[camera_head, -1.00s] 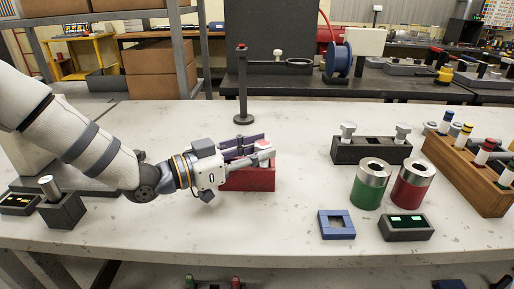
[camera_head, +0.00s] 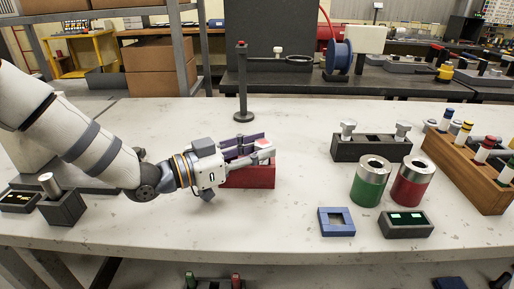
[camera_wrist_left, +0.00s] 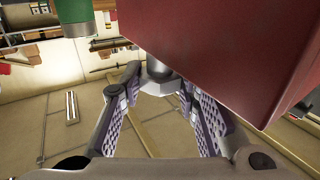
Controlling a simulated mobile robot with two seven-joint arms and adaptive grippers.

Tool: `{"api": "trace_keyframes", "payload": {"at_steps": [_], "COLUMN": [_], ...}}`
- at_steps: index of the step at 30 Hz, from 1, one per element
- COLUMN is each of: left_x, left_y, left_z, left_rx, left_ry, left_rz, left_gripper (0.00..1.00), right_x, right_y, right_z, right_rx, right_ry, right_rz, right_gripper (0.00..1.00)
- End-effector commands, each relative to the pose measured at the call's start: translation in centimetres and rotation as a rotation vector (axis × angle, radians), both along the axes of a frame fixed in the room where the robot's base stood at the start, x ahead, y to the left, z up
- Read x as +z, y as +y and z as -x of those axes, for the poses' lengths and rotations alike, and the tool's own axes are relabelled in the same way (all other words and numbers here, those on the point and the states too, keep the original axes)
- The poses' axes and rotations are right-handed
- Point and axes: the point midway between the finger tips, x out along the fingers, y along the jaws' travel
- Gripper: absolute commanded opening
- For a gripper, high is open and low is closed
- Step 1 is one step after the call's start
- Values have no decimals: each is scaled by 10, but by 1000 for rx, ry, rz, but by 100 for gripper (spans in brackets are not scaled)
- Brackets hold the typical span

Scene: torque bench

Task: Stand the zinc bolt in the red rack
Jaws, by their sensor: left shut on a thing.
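The red rack (camera_head: 250,178) stands on the bench left of centre. My left gripper (camera_head: 262,152) is at its upper part, coming from the left, and its fingers and wrist hide much of the rack's top. In the left wrist view the purple-padded fingers (camera_wrist_left: 160,88) are shut on a grey metal piece, the zinc bolt (camera_wrist_left: 157,70). Only a short part of the bolt shows. The red rack's wall (camera_wrist_left: 225,45) fills the upper right there, close beside the fingers. I cannot tell whether the bolt is inside a hole. My right gripper is not in view.
A black post (camera_head: 242,90) stands behind the rack. To the right are a dark rack with bolts (camera_head: 370,151), a green can (camera_head: 367,190), a red can (camera_head: 408,188), a blue square frame (camera_head: 337,222) and a wooden rack (camera_head: 470,175). A dark block (camera_head: 62,210) stands at left.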

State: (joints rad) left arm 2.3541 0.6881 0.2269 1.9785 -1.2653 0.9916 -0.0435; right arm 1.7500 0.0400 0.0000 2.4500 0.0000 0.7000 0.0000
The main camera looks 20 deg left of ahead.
Motion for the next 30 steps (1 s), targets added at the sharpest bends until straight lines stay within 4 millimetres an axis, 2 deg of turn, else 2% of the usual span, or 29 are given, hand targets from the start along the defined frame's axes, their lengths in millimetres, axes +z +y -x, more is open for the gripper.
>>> {"api": "trace_keyframes", "payload": {"at_steps": [14,15,17,18,26,30], "left_x": [1,1,1,1,-1,0], "left_y": [0,0,0,0,1,13], "left_z": [0,0,0,0,0,12], "left_rx": [0,0,0,0,0,3], "left_ry": [-3,-3,-2,-2,1,1], "left_rz": [1,1,1,1,-1,-1], "left_gripper": [0,36,50,53,53,53], "right_x": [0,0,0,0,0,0], "right_y": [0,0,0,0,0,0], "right_z": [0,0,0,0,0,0], "right_rx": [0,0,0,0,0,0], "right_ry": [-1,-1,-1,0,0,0], "right_rz": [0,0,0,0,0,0], "right_gripper": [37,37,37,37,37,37]}}
